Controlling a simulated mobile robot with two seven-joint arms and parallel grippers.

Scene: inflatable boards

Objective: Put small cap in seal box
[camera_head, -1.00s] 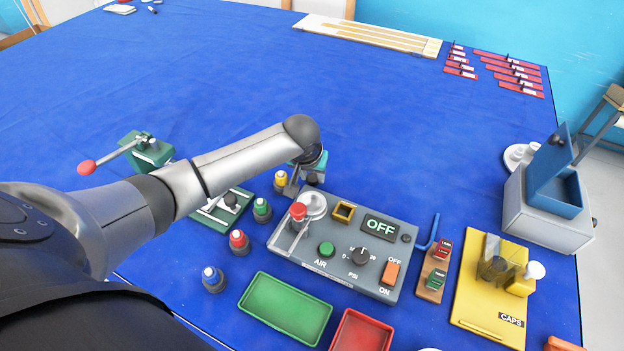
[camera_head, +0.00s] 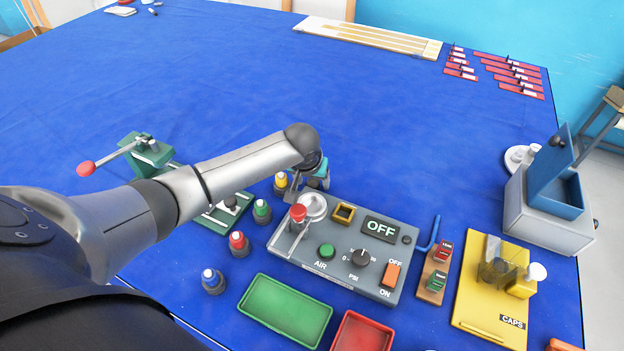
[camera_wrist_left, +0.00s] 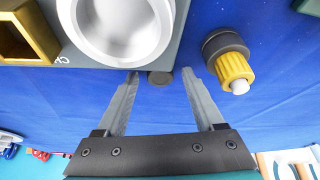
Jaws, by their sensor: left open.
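My left gripper (camera_head: 316,184) is at the far edge of the grey control panel (camera_head: 325,262). In the left wrist view its fingers (camera_wrist_left: 160,76) are open and apart. A small dark round piece (camera_wrist_left: 160,78) shows between the fingertips, beside the panel's white round dish (camera_wrist_left: 122,28); I cannot tell whether it is the small cap. At the right, a grey box (camera_head: 532,226) carries an open blue tray (camera_head: 560,190) with a raised blue lid (camera_head: 549,157); no label names it as the seal box. A yellow plate marked CAPS (camera_head: 484,312) bears a white round-topped piece (camera_head: 537,271).
A yellow-topped knob (camera_wrist_left: 236,72) stands close beside my left gripper. Green (camera_head: 285,310) and red (camera_head: 361,332) trays lie in front. The blue table's back is mostly clear.

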